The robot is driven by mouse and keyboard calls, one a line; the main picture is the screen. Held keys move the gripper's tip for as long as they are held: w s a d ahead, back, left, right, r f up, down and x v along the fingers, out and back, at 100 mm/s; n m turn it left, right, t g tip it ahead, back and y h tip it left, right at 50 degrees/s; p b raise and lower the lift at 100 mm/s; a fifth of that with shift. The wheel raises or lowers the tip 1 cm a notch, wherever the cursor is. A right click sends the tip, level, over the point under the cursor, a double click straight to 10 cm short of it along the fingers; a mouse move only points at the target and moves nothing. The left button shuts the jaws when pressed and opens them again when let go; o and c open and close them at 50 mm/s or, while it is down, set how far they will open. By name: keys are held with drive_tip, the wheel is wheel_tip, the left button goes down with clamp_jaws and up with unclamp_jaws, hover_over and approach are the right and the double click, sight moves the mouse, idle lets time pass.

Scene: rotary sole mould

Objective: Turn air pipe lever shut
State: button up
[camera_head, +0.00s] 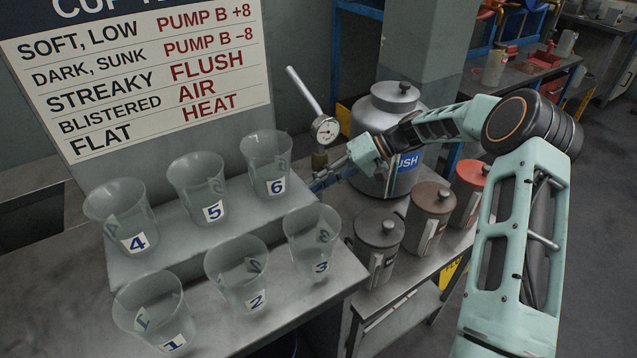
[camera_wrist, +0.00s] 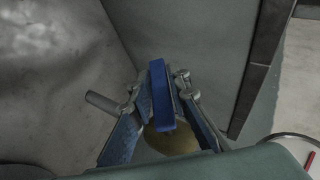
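The air pipe's blue lever (camera_wrist: 160,95) stands between my gripper's two fingers in the wrist view. My gripper (camera_wrist: 163,92) appears shut on it, with a blue-padded finger close against each side. A round brass valve body (camera_wrist: 172,143) shows beneath the lever, partly hidden by the fingers. In the head view, my gripper (camera_head: 325,181) is low beside the air pipe (camera_head: 303,90), just below the brass valve (camera_head: 319,160). There the fingertips and lever are too small to tell apart clearly. The round pressure gauge (camera_head: 325,129) sits above the valve.
A large metal flush tank (camera_head: 385,112) stands close behind my wrist. Lidded pots, one brown (camera_head: 430,208) and one red-topped (camera_head: 471,174), stand to the right. Several numbered clear cups, including cup 6 (camera_head: 266,160), stand on the stepped bench to the left.

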drive_tip(key=o, duration=0.3)
drive_tip(key=v, duration=1.2)
